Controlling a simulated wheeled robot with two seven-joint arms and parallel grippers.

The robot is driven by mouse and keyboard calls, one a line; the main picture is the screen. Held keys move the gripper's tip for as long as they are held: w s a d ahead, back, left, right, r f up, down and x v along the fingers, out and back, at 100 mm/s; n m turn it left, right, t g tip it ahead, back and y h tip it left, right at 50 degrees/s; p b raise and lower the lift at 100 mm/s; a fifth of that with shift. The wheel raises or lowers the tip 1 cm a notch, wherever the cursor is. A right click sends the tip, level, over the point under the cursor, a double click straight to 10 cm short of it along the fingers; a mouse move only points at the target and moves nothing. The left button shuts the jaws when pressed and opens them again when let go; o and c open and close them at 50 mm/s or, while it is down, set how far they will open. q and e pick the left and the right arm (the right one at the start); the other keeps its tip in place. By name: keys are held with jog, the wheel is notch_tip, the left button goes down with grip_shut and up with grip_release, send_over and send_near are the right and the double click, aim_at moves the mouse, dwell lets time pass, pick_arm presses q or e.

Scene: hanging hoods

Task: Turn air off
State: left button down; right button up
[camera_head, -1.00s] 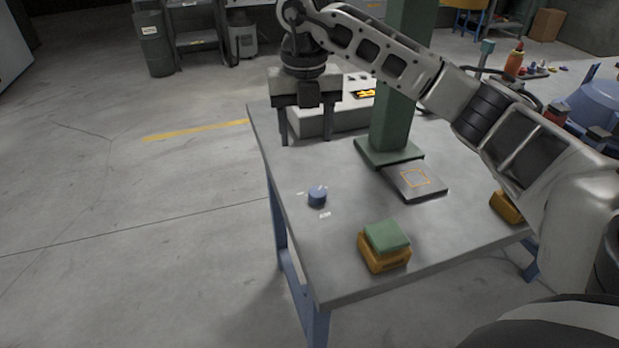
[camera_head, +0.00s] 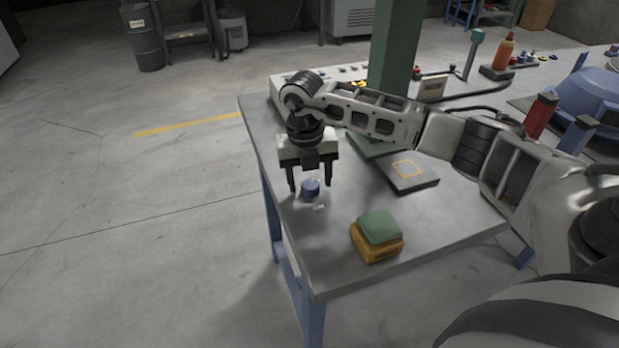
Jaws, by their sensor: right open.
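My right gripper (camera_head: 310,184) points down over the knob. Its two fingers are apart, one on each side of the knob as seen here. I cannot tell whether the fingers touch it. My right arm comes in from the right. My left gripper is not in view.
A green block on a yellow base (camera_head: 378,237) sits toward the front of the table. A dark plate with an orange square (camera_head: 408,172) lies near the green post (camera_head: 396,48). A grey panel with small controls (camera_head: 283,92) stands at the back.

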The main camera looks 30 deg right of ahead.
jog(key=shift+f, duration=0.3)
jog(key=c, duration=1)
